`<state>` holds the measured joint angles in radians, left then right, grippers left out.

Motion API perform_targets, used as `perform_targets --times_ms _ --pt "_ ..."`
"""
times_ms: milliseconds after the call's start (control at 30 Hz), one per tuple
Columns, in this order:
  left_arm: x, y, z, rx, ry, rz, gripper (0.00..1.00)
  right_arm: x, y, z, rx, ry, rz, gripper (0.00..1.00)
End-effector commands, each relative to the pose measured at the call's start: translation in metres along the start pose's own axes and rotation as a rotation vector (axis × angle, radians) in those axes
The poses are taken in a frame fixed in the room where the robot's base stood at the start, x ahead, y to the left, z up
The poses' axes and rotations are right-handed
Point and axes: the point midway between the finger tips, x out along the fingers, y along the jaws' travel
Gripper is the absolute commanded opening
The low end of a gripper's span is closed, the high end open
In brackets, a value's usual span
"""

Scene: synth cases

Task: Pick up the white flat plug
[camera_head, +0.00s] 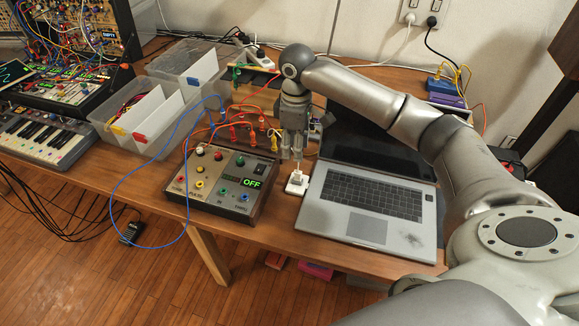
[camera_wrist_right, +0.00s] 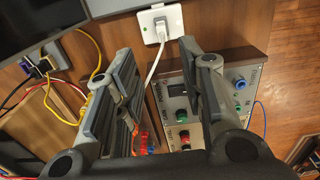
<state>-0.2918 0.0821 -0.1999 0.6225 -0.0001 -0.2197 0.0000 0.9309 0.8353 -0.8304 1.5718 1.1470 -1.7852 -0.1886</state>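The white flat plug (camera_head: 297,176) sits in a small white socket box (camera_head: 296,189) on the table, between the grey control box and the laptop. In the right wrist view the plug (camera_wrist_right: 161,29) stands in the socket box (camera_wrist_right: 147,19), with its white cable running down between my fingers. My right gripper (camera_head: 292,154) points down just above and behind the plug. In the right wrist view its fingers (camera_wrist_right: 155,60) are wide apart, with nothing gripped; the plug shows beyond the fingertips. My left gripper is not in view.
The control box (camera_head: 212,184) with an OFF display and colored leads stands close left of the socket. An open laptop (camera_head: 371,205) lies close right. Clear bins (camera_head: 143,125) and a keyboard (camera_head: 41,138) stand further left. The table's front edge is near.

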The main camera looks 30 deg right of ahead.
Motion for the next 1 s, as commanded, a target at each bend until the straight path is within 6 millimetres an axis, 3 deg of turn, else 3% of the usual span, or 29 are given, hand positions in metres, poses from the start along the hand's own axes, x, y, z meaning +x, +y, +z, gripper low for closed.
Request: perform_targets --times_ms 100,433,567,800,1000 --pt "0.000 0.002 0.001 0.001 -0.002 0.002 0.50 0.003 0.005 0.003 0.009 -0.005 -0.003 0.37" --pt "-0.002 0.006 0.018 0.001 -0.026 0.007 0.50 0.048 0.004 0.003 0.010 -0.004 -0.003 0.37" --pt "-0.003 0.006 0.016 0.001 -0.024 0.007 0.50 0.057 0.003 0.004 0.009 -0.004 -0.004 0.37" --pt "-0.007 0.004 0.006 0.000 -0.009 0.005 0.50 0.092 -0.003 0.005 0.010 -0.004 -0.003 0.37" --pt "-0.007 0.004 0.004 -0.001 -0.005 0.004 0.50 0.102 -0.003 0.005 0.009 -0.002 -0.001 0.37"
